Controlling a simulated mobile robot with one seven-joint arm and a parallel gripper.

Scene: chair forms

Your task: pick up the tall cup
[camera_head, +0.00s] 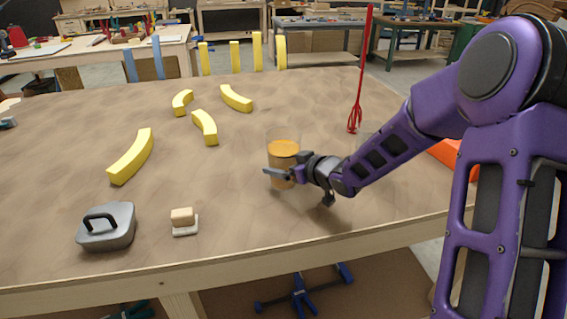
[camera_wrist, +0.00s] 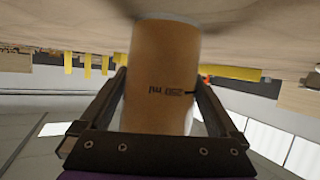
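The tall cup (camera_head: 284,150) stands upright on the table right of its middle, clear at the rim with an orange-brown body. In the wrist view the cup (camera_wrist: 160,75) fills the centre and has small dark print on its side. My gripper (camera_head: 280,173) reaches in from the right, low on the cup. In the wrist view my gripper's dark fingers (camera_wrist: 160,85) lie one on each side of the cup, with narrow gaps beside it. The gripper looks open around the cup. One finger shows in front of the cup in the head view; the other is hidden.
Several yellow curved pieces (camera_head: 131,157) lie on the table (camera_head: 60,210). A grey box with a black handle (camera_head: 107,227) and a small tan-topped block (camera_head: 183,220) are at front left. A red whisk (camera_head: 356,112) stands behind right. An orange object (camera_head: 444,153) lies partly behind my arm.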

